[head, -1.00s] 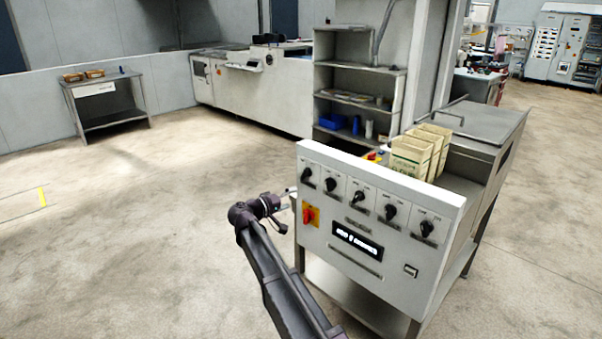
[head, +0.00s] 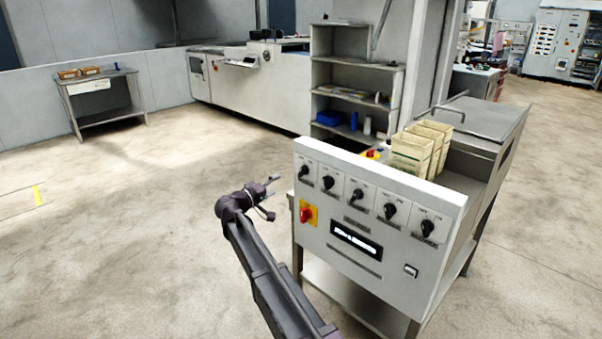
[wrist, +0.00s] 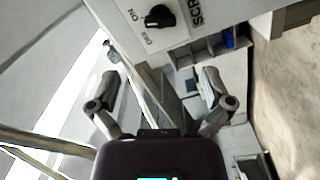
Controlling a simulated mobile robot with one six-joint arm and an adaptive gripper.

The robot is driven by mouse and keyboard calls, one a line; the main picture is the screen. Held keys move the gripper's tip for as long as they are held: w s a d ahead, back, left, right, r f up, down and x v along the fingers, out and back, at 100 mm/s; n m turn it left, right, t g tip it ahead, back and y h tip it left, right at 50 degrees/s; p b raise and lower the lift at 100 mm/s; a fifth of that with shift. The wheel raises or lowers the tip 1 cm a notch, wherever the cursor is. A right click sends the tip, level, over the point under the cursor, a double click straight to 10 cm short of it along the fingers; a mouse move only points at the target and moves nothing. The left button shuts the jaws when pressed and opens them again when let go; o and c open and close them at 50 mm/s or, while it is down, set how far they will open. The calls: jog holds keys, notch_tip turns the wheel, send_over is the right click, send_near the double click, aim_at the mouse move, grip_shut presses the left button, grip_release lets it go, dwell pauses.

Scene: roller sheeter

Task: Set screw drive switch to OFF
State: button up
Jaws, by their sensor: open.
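In the wrist view a black rotary knob (wrist: 158,16) sits on a white plate with ON and OFF printed on its left side. Large letters starting "SCR" stand to its right, partly cut off. Whether the knob points at ON or OFF I cannot tell. In the head view the panel has a row of several black knobs; the leftmost knob (head: 304,171) is nearest my gripper, but its label is too small to read. My gripper (head: 272,187) is open and empty, left of the panel and apart from it. Its spread fingers also show in the wrist view (wrist: 160,88).
A red switch on a yellow plate (head: 307,214) sits below the leftmost knobs, with a display (head: 356,241) to its right. Cream boxes (head: 418,148) stand behind the panel (head: 385,262). A shelf (head: 352,75) stands farther back.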

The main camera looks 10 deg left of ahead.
aim_at(300, 172)
jog(key=x, duration=1.2)
jog(key=shift+w+d, duration=0.1)
jog(key=shift+d, duration=0.05)
jog(key=c, duration=1.1)
